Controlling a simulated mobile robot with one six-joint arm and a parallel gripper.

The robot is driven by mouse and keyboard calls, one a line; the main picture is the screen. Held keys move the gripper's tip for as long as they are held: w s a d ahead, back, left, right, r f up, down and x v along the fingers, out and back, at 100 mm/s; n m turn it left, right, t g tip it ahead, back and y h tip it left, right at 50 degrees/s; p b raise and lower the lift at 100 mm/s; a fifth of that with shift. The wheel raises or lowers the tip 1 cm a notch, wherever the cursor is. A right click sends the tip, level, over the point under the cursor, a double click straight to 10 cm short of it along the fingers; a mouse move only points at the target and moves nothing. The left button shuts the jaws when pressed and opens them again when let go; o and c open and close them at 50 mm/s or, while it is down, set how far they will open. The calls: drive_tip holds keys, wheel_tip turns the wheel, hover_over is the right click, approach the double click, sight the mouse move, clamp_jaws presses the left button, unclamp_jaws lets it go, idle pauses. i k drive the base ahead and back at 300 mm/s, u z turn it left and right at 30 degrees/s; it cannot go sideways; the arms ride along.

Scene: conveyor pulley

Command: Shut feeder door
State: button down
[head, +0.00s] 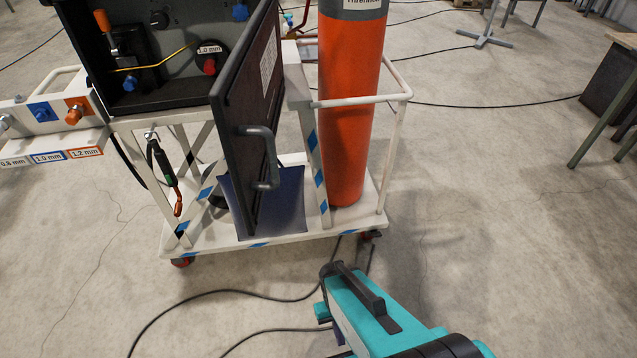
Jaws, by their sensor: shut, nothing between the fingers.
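The feeder door (252,115) is a dark panel standing open at the right of the black feeder box (180,14). It is swung out toward me, so the box interior shows. A grey bar handle (265,165) sits on its right-facing side. My gripper (334,271) is at bottom centre, teal and black, below and right of the door in the picture.
An orange gas cylinder (345,120) stands right of the door on the white cart (290,240), behind a white rail (395,150). A torch with an orange tip (165,165) hangs at left. Black cables (215,293) cross the floor.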

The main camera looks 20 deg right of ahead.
sight(246, 97)
drive_tip(key=u, duration=0.05)
drive_tip(key=k, duration=1.9)
drive_tip(key=u, duration=1.2)
drive_tip(key=i, duration=1)
drive_tip(key=z, duration=0.1)
